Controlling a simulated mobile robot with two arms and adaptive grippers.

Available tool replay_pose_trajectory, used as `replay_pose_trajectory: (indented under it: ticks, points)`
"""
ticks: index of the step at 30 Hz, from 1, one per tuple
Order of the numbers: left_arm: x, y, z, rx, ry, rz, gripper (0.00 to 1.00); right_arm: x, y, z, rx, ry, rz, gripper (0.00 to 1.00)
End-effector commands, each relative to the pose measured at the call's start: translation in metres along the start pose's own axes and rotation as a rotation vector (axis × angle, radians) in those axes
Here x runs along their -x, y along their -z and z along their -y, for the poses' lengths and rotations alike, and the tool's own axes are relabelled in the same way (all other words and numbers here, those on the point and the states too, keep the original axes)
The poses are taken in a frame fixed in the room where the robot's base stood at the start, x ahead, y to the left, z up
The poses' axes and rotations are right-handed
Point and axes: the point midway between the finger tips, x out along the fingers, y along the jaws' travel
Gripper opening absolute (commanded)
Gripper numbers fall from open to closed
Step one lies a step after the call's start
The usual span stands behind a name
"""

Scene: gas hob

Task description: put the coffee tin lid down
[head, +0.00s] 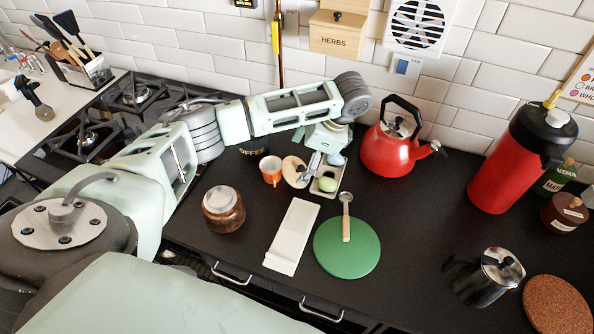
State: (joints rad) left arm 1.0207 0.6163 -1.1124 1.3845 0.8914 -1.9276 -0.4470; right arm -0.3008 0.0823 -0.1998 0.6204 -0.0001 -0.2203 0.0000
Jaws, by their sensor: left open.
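The coffee tin lid (293,171) looks like a round, pale wooden disc. It is at the back middle of the black counter, just right of the orange mug. The dark coffee tin (254,148) is behind and left of it, partly hidden by my left arm. My left gripper (311,173) points down right beside the lid, at its right edge, with its fingers open. I cannot tell whether a finger still touches the lid. My right gripper is not in view.
A small dish with a green piece (327,184) is close right of the gripper. The orange mug (271,170) is close left of the lid. A red kettle (391,150) stands right. A white rest (292,237), green board (347,258) and brown jar (223,209) are nearer.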

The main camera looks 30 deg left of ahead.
Motion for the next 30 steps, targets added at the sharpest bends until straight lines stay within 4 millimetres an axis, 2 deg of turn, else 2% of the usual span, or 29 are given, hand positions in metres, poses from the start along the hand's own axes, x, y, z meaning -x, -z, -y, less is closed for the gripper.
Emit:
replay_pose_trajectory:
  ticks: [9, 18, 30]
  points:
    - [-0.043, 0.001, -0.007, 0.001, -0.001, 0.002, 0.92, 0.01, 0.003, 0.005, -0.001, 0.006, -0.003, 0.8]
    - [-0.049, 0.002, -0.007, 0.0, 0.001, 0.001, 0.92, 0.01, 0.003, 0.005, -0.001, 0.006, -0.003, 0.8]
    - [-0.048, 0.002, -0.007, 0.0, 0.001, 0.0, 0.57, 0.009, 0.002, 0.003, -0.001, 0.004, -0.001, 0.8]
